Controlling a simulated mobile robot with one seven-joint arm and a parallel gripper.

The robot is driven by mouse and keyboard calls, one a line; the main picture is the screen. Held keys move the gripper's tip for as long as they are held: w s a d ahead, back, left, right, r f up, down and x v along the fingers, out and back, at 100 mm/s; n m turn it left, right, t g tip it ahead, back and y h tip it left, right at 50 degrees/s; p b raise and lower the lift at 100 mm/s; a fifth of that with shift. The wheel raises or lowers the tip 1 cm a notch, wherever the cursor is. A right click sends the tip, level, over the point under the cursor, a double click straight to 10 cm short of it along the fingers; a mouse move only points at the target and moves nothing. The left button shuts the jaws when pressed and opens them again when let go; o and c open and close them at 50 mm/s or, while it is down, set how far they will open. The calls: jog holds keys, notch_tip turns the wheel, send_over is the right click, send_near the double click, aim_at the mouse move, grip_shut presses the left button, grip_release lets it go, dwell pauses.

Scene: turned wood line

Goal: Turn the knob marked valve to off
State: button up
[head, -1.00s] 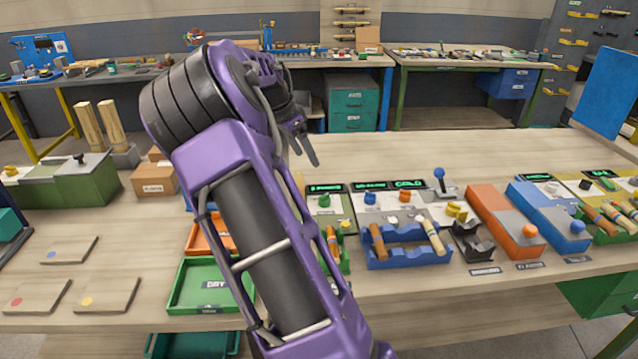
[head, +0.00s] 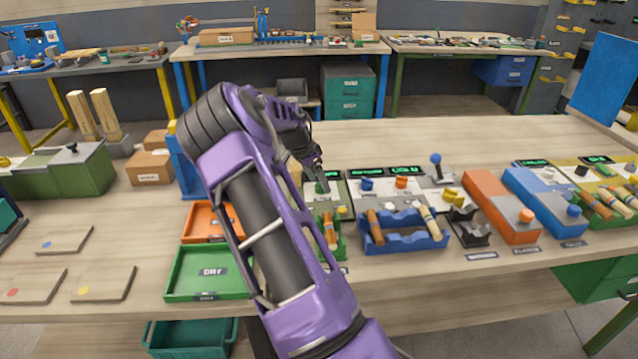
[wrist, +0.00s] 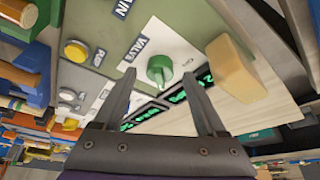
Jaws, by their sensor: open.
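The green valve knob (wrist: 160,70) is on a green-and-white panel (wrist: 185,22), beside a label reading VALVE (wrist: 136,49). In the wrist view a pointer tip on it points towards the small displays. In the head view the knob (head: 322,188) is just below my gripper (head: 317,172). My gripper (wrist: 159,76) is open, with one finger on each side of the knob in the wrist view. I see no clear contact, and the remaining gap is hard to judge.
A tan block (wrist: 236,70) stands close to the right finger. A yellow button (wrist: 76,50) is on the same panel. In the head view, a blue rack (head: 405,238) with wooden handles and an orange box (head: 497,205) stand to the right. Bare tabletop lies behind the panels.

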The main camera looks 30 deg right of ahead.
jog(key=shift+d+f, duration=0.25)
jog(key=shift+f, duration=0.3)
grip_shut()
